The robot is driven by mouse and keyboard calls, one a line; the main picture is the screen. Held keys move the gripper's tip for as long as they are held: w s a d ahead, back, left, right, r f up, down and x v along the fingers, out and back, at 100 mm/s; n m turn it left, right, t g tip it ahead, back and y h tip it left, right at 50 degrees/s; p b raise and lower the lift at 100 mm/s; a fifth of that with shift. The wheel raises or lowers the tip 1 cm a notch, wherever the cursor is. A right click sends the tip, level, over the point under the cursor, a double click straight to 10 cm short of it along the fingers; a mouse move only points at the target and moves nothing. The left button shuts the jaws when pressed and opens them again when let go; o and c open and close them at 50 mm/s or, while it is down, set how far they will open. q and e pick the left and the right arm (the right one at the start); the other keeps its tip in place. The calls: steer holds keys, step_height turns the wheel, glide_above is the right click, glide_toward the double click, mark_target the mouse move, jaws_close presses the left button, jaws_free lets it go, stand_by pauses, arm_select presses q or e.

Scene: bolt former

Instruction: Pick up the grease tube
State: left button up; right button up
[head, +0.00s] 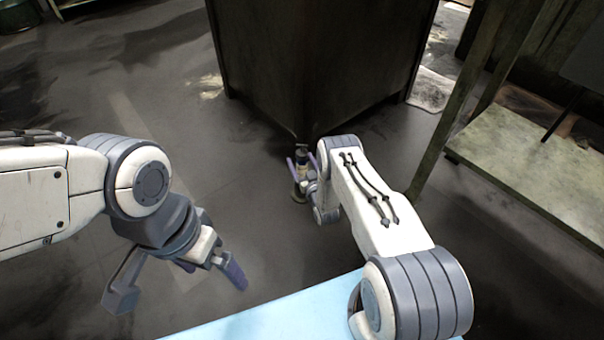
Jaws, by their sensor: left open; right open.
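A small upright dark tube with a pale band (302,156), apparently the grease tube, shows by the near corner of the dark cabinet. My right gripper (301,166) is at it, with its purple fingers open on either side of the tube. Whether they touch it I cannot tell. The lower part of the tube is partly hidden by the gripper, and a dark round base shows below. My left gripper (178,285) is open and empty, pointing down over the floor at the lower left.
The dark cabinet (310,60) stands right behind the tube. A metal-framed bench with a pale lower shelf (520,165) is on the right. A light blue surface (290,312) lies at the bottom. The grey floor (130,90) at left is mostly clear.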

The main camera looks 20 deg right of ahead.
steer(key=shift+w+b, duration=0.5)
steer(key=shift+w, duration=0.8)
jaws_close()
stand_by(0.4)
